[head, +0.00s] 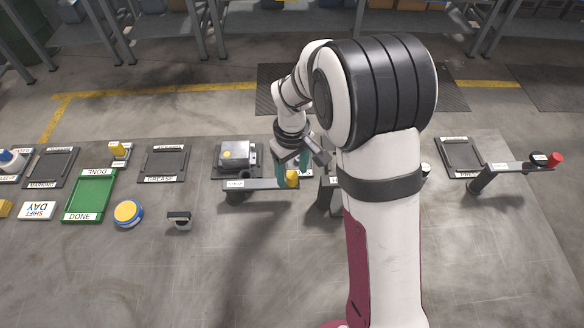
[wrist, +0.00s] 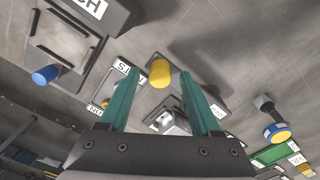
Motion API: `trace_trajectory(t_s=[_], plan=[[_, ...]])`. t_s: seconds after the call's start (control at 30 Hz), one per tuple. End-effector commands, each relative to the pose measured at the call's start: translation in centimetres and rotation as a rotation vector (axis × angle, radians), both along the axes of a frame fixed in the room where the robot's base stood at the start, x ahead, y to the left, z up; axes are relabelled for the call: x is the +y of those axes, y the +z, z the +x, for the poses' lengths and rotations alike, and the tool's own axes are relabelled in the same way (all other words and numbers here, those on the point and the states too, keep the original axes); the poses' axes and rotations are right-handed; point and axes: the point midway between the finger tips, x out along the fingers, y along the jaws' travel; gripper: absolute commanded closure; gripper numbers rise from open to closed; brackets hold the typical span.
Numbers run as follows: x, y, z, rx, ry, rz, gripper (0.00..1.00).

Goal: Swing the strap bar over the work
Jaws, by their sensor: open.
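The strap bar (head: 262,184) is a flat grey bar with a white label and a yellow knob (head: 292,178) at its right end. It lies along the near side of the work, apart from it in the head view. The work (head: 236,157) is a grey metal block on a dark fixture. My gripper (head: 291,170) is open at the yellow knob, its teal fingers to either side. In the wrist view the yellow knob (wrist: 160,73) shows between the fingertips, and the work (wrist: 173,122) shows partly between the fingers. Contact with the knob cannot be told.
Another bar with a red knob (head: 555,160) stands at the right. A blue knob (wrist: 46,75) shows in the wrist view. Dark trays (head: 165,163), a green tray (head: 90,196) and a blue-yellow button (head: 129,213) lie to the left. The near floor is mostly clear.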

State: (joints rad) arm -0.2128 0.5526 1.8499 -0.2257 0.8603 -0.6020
Motion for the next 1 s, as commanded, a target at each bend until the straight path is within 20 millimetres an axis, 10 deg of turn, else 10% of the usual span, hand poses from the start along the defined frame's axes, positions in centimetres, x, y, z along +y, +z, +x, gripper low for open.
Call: trace_trajectory(t_s=[0.27,0.63,1.0], plan=[[0.0,-0.26,0.0,0.0,-0.001,0.0,0.36],[0.01,-0.22,-0.01,0.0,-0.001,0.0,1.0],[0.02,-0.2,-0.01,0.0,-0.001,0.0,1.0]])
